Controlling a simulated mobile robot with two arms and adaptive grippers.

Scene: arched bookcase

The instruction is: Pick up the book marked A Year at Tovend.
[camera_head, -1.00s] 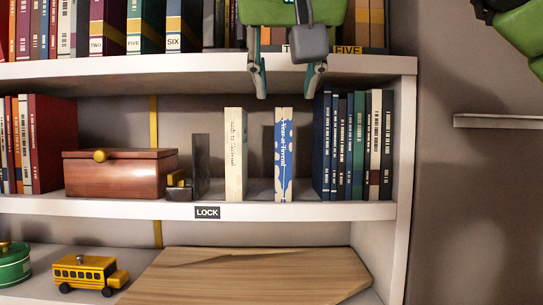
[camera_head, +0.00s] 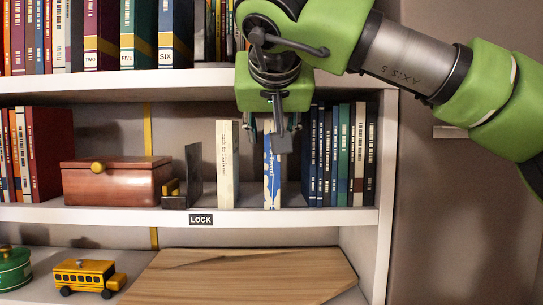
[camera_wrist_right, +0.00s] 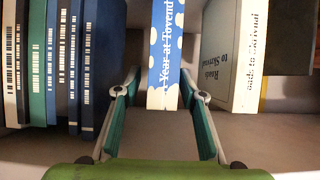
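The book marked A Year at Tovend (camera_head: 271,185) is blue and white and stands upright on the middle shelf. Its spine also shows in the right wrist view (camera_wrist_right: 164,60), where the title is readable. My right gripper (camera_head: 273,128) is open at the book's upper part, and its wrist hides the upper end in the head view. In the wrist view the fingers of the right gripper (camera_wrist_right: 160,74) are spread, one on each side of the book, with a gap on both sides. My left gripper is not in view.
A cream book (camera_head: 226,165) stands just left, apart from the blue-and-white one. A row of dark books (camera_head: 325,160) stands close on the right. A dark bookend (camera_head: 194,175) and a brown box (camera_head: 117,182) are further left. The upper shelf board (camera_head: 150,80) runs just above.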

